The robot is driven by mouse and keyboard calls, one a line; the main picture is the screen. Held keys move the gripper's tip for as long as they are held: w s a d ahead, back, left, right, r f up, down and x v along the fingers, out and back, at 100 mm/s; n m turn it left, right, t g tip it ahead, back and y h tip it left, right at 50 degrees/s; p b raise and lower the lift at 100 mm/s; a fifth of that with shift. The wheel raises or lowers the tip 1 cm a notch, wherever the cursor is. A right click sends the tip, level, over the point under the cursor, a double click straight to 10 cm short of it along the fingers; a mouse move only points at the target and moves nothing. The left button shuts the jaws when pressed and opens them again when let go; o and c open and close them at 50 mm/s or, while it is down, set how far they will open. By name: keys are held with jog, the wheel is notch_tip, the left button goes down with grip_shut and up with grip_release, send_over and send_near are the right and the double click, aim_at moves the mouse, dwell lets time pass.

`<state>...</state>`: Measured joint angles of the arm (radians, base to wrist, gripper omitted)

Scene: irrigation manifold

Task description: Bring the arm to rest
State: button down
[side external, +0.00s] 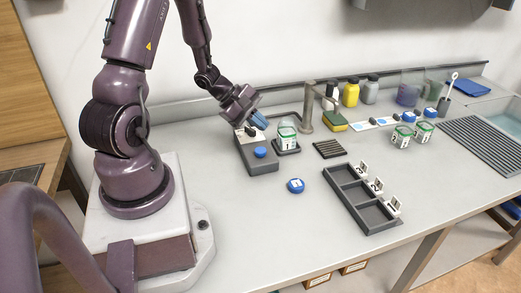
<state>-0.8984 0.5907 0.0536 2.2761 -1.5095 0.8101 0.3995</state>
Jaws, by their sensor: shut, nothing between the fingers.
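My gripper (259,121) is shut and empty, its blue tips pointing down and right, just above the back end of a grey box (262,166) with a blue button (260,152). I cannot tell whether the tips touch the box. A clear jar (287,139) labelled 1 stands upright on a dark square base to the right of my gripper. A blue lid (295,185) marked 1 lies on the counter in front of that jar, apart from my gripper.
A dark three-compartment tray (352,187) with number cards stands front right, beside a ribbed dark mat (328,149). A tap (307,108), bottles (351,92) and a sponge (335,121) line the back. Two numbered jars (402,136) stand right.

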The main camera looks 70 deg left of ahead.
jog(key=s+d+r+m+g+y, duration=0.1)
jog(key=s+d+r+m, duration=0.3)
jog(key=d+r+m, duration=0.5)
jog(key=s+d+r+m+g+y, duration=0.1)
jog(key=s+d+r+m, duration=0.4)
jog(key=d+r+m, duration=0.5)
notch_tip(320, 180, up, 4)
jog(key=m+y, duration=0.1)
jog(key=m, duration=0.2)
jog(key=shift+f+g+y, duration=0.15)
jog(key=shift+g+y, duration=0.25)
